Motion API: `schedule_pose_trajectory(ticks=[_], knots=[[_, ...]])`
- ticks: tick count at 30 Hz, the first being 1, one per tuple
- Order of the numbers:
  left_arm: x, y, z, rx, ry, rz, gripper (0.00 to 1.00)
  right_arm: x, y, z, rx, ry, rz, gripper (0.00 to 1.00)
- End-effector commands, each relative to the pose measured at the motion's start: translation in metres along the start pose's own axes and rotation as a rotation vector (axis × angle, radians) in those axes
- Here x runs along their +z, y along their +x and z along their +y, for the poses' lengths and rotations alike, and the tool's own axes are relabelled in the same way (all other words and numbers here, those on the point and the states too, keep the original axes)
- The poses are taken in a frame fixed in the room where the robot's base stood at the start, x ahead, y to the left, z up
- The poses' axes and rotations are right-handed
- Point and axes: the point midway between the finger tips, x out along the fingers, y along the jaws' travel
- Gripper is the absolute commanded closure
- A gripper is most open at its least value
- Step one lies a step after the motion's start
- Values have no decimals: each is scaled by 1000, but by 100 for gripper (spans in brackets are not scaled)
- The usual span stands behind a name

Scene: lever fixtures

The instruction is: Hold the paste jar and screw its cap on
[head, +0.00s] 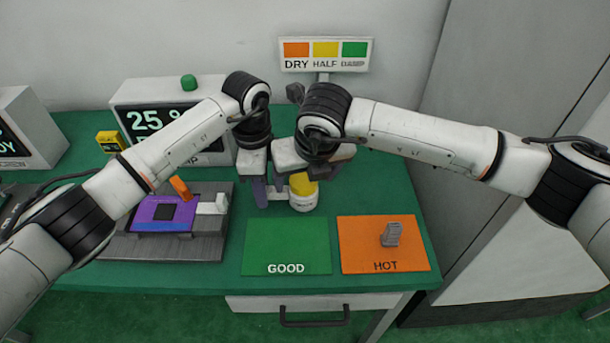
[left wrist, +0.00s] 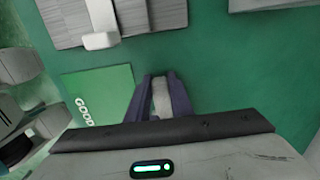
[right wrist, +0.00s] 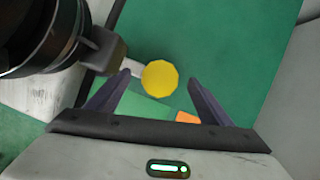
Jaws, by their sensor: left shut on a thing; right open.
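The paste jar (head: 304,205) is white and stands upright on the green table, with the yellow cap (head: 303,184) on its top. I cannot tell how tightly the cap sits. My left gripper (head: 269,190) is shut on the pale bar-like handle at the jar's left side; the left wrist view shows this grey handle (left wrist: 162,98) between the fingers. My right gripper (right wrist: 158,78) is open above the jar. In the right wrist view its fingers are spread on either side of the cap (right wrist: 160,79), apart from it. In the head view the right fingers are mostly hidden.
A green GOOD mat (head: 287,246) and an orange HOT mat (head: 385,258) with a grey block (head: 391,235) lie in front of the jar. A purple board (head: 163,214) on a grey fixture is at left. A display box (head: 150,95) and a DRY/HALF sign (head: 326,54) stand behind.

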Motion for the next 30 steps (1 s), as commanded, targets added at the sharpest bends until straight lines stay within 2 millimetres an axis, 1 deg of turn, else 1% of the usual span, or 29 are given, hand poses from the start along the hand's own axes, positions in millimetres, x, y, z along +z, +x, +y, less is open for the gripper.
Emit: schedule_pose_trajectory(ticks=[15, 25, 27, 30], knots=[[0, 0, 0, 0, 0, 0, 100, 11, -26, 0, 1, 0, -2, 26], [0, 0, 0, 0, 0, 0, 100, 11, -27, 0, 3, -6, 0, 26], [0, 0, 0, 0, 0, 0, 100, 11, -27, -2, 21, -48, 1, 26], [0, 0, 0, 0, 0, 0, 100, 12, -27, -4, 70, -169, 1, 26]])
